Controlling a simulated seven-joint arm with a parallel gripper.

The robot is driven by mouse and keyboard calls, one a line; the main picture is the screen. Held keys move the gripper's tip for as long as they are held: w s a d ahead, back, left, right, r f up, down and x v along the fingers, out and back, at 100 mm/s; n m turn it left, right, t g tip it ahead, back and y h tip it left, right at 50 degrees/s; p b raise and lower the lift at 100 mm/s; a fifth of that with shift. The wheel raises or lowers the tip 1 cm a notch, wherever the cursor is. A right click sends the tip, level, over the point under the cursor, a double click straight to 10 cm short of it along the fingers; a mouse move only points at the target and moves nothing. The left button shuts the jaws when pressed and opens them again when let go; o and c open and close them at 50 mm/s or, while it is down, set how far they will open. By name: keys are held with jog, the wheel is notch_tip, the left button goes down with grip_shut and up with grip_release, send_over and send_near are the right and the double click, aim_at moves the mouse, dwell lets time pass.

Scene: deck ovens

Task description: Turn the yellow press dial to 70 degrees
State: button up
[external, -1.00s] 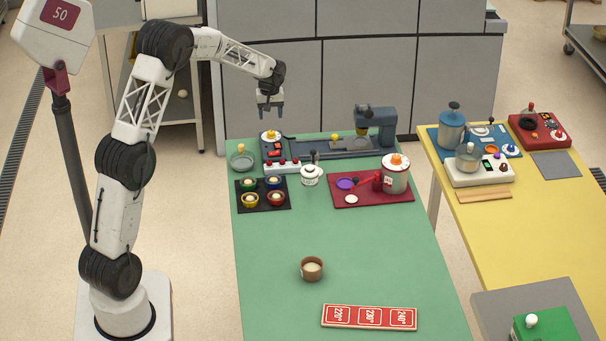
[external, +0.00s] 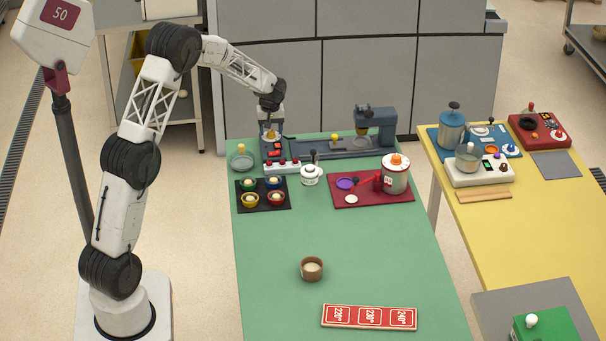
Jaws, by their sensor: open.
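The blue-grey press (external: 320,149) lies along the far edge of the green table. The yellow press dial (external: 270,135), a yellow knob on a pale disc, sits at the press's left end and is now partly hidden by my gripper. My gripper (external: 271,138) points straight down over the dial, with its open fingers around or just above the knob. I cannot tell whether they touch it. The dial's angle cannot be read at this size.
The table's middle is mostly clear around a brown bowl (external: 312,269).

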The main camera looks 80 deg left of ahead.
jog(key=shift+f, duration=0.35)
jog(key=c, duration=0.9)
jog(key=shift+m, duration=0.4)
jog(key=m, duration=0.3)
jog(key=shift+m, duration=2)
